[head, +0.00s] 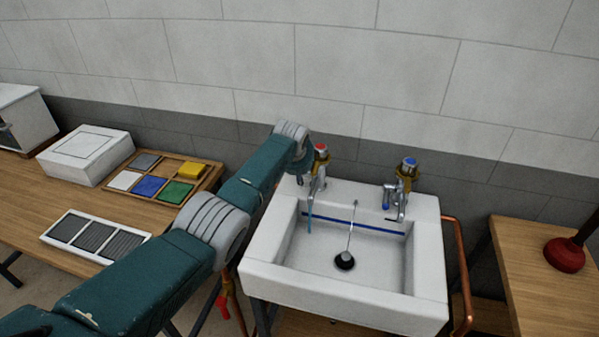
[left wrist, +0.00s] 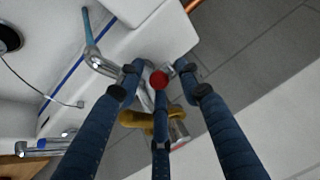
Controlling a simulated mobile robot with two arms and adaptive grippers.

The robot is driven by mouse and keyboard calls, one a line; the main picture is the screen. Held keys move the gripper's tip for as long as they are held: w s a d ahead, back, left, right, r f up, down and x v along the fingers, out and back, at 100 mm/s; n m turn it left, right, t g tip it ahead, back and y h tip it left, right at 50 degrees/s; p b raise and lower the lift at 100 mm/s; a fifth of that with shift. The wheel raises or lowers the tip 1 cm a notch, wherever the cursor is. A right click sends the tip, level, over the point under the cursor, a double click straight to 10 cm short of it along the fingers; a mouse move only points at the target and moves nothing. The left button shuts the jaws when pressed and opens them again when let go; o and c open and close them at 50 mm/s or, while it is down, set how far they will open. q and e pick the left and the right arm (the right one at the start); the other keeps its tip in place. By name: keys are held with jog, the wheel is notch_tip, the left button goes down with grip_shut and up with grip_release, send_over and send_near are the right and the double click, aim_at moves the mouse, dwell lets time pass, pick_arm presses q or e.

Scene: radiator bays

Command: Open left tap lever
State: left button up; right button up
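The left tap (head: 319,172) has a red cap and a brass body, and stands at the back left of the white sink (head: 265,272). A thin blue stream hangs below its spout. My left gripper (head: 306,168) is at this tap, its fingers mostly hidden behind my arm in the head view. In the left wrist view, my left gripper (left wrist: 157,68) has dark blue fingers spread around the tap's red cap (left wrist: 158,80). The fingers look apart; contact with the lever is unclear. The chrome spout (left wrist: 100,65) lies beside them. My right gripper is out of view.
The right tap (head: 405,175), blue-capped, stands at the sink's back right. A black plug (head: 345,261) lies in the basin. A copper pipe (head: 463,270) runs down the sink's right side. A plunger (head: 566,254) stands on the right bench. The tiled wall is close behind the taps.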

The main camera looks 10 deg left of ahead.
pick_arm(q)
jog(key=shift+v, duration=0.75)
jog(key=v, duration=1)
jog(key=shift+r, duration=0.2)
jog(key=shift+s, duration=0.1)
